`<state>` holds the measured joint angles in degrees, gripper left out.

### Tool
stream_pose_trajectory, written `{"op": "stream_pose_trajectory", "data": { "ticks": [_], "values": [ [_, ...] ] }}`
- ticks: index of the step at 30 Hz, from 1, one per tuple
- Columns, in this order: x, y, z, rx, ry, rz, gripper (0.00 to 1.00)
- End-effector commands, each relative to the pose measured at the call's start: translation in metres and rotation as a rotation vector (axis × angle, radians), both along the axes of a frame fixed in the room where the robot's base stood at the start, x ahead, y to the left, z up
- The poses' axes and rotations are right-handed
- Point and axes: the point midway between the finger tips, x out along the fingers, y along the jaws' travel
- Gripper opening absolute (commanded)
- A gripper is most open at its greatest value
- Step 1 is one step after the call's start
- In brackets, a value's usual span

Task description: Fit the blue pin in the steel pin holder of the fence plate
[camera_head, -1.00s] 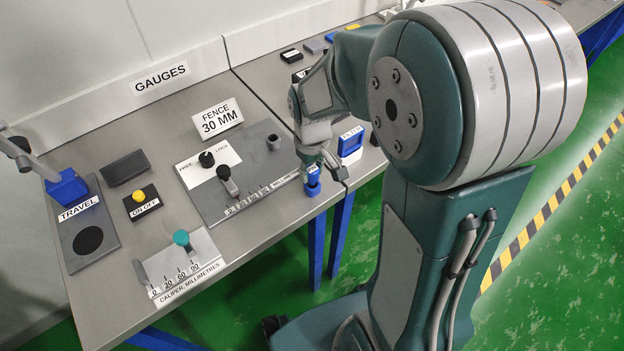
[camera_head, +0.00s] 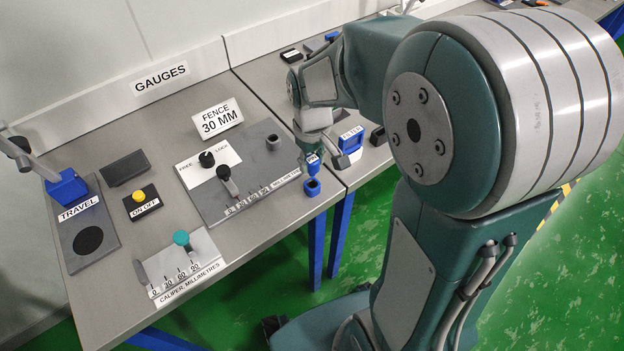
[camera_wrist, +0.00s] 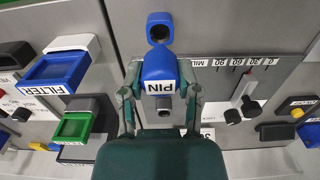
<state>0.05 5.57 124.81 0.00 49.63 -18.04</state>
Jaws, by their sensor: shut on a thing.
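My gripper (camera_head: 313,160) is shut on the blue pin (camera_head: 312,163), held above the bench near its front edge. In the wrist view the pin (camera_wrist: 160,68), labelled PIN, sits between the two fingers (camera_wrist: 161,88). The steel pin holder (camera_head: 273,142) is a short grey upright cylinder at the back right corner of the fence plate (camera_head: 245,202), left of and apart from my gripper. The pin's lower end is not clear in the head view. A small grey part shows just below the pin in the wrist view; I cannot tell whether it is pin or holder.
An empty-looking blue stand (camera_head: 312,187) with a dark opening is at the bench edge; it also shows in the wrist view (camera_wrist: 160,27). A blue FILTER piece (camera_head: 351,139) stands to the right. A black-knobbed lever (camera_head: 227,180) and FREE/LOCK knob (camera_head: 206,159) rise by the plate.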

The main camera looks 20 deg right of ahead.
Motion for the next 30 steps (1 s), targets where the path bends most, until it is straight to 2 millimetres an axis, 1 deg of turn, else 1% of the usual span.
{"op": "stream_pose_trajectory", "data": {
  "ticks": [11,30],
  "values": [
    [0.000,0.000,0.002,0.000,-0.001,0.000,0.00],
    [0.000,0.000,0.034,0.000,-0.002,0.000,0.00]
  ]
}}
